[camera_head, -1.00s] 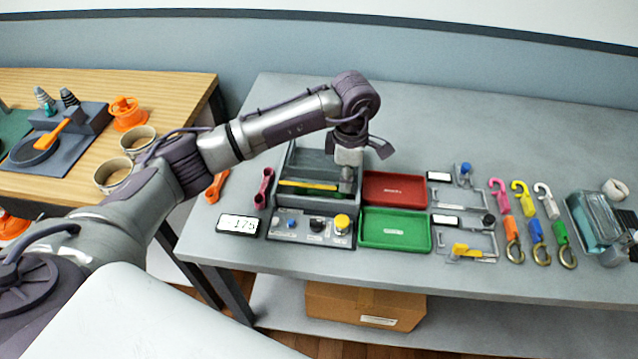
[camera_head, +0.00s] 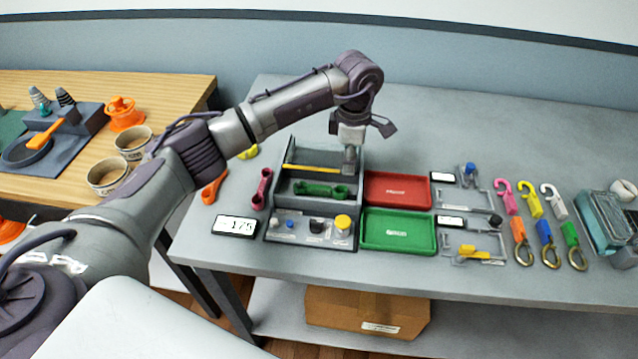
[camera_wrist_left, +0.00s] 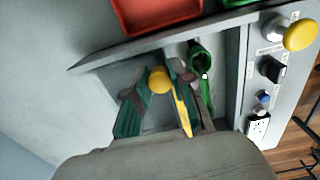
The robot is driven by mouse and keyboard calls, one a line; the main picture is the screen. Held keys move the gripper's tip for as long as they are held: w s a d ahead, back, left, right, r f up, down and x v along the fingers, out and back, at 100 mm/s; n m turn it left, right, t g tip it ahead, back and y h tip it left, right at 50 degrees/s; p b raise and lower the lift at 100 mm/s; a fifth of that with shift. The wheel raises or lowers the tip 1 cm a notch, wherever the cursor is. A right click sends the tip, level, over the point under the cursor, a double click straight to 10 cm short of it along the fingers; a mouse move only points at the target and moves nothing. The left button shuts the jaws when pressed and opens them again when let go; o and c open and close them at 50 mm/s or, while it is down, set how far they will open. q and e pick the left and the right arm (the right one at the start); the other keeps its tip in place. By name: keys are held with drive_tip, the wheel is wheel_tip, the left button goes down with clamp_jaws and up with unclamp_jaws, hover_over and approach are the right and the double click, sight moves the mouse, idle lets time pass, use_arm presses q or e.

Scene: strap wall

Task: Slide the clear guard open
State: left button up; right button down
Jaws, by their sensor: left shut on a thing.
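The clear guard (camera_head: 310,170) with its yellow front edge lies across a grey tray box on the table. The edge sits toward the middle-back of the box, and a green double-ended piece (camera_head: 320,190) lies uncovered in front of it. My left gripper (camera_head: 350,160) reaches down at the right end of the yellow edge. In the left wrist view its fingers (camera_wrist_left: 162,80) are shut around a yellow round knob (camera_wrist_left: 158,80) beside the yellow edge (camera_wrist_left: 184,115). The green piece (camera_wrist_left: 201,75) also shows there. My right gripper is in neither view.
The control panel (camera_head: 312,228) with a yellow button is at the front of the box. A red tray (camera_head: 397,188) and a green tray (camera_head: 398,231) stand close on the right. Pink (camera_head: 262,188) and orange (camera_head: 214,187) pieces lie left. The table behind is clear.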

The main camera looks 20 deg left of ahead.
use_arm(q)
drive_tip(key=shift+w+a+f+b, duration=0.25)
drive_tip(key=shift+w+f+b, duration=0.1)
drive_tip(key=shift+w, duration=0.15)
drive_tip(key=shift+w+r, duration=0.1)
drive_tip(key=o, duration=0.6)
drive_tip(key=shift+c, duration=0.2)
drive_tip(key=shift+w, duration=0.15)
drive_tip(key=shift+r, duration=0.1)
drive_tip(key=shift+r+p, duration=1.7)
drive_tip(key=shift+r, duration=1.35)
